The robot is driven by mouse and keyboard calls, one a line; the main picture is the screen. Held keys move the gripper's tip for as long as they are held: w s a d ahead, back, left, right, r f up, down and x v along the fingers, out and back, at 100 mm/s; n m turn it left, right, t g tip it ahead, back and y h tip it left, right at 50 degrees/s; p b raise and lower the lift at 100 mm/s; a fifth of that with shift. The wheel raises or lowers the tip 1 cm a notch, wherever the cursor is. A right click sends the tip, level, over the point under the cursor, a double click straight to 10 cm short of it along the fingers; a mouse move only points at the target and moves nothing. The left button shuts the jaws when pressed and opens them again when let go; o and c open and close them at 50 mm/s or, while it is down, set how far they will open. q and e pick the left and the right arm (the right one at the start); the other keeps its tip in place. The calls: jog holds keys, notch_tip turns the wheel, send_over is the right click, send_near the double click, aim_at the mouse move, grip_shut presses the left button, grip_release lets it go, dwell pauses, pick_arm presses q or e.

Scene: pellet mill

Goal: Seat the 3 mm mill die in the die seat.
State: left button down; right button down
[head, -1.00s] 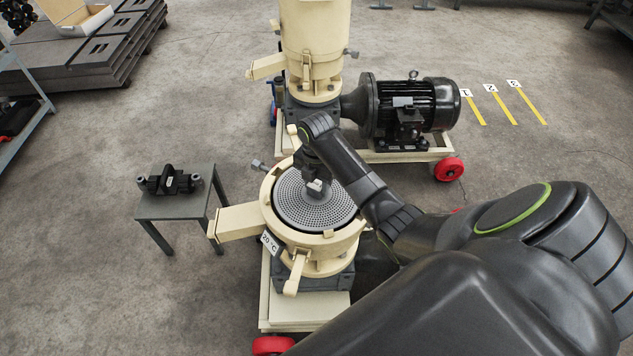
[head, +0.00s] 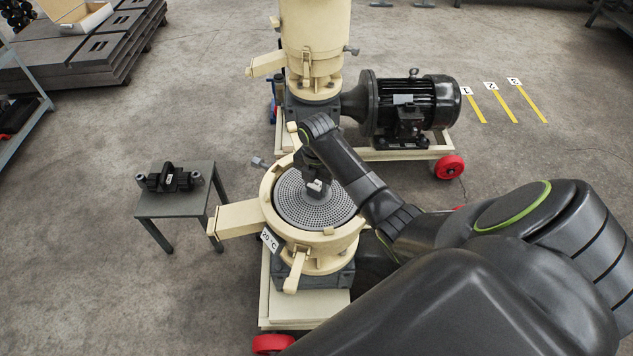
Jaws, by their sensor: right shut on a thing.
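The mill die (head: 297,209) is a grey perforated disc. It lies level inside the round cream die seat (head: 272,226) of the near mill, with the cream rim around it; I cannot tell whether it is fully down. My right gripper (head: 316,190) comes in from the right and points down over the middle of the die. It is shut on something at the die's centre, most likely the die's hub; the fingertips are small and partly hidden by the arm. My left gripper is not in view.
A small grey table (head: 184,203) with a black roller assembly (head: 168,179) stands left of the mill. A cream chute (head: 232,220) juts left from the seat. A second mill (head: 316,50) with a black motor (head: 415,105) stands behind. Open floor lies at the left front.

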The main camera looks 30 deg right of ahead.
jog(key=shift+w+f+b, duration=0.15)
jog(key=shift+f+b, duration=0.25)
jog(key=shift+f, duration=0.75)
jog(key=shift+f, duration=0.1)
dwell(0.5)
jog(key=c, duration=1.3)
grip_release()
jog(key=o, duration=0.5)
jog(key=shift+o, duration=0.9)
jog(key=shift+s+f, duration=0.35)
jog(key=o, duration=0.4)
jog(key=shift+r, duration=0.1)
jog(key=shift+w, duration=0.1)
jog(key=shift+r, duration=0.1)
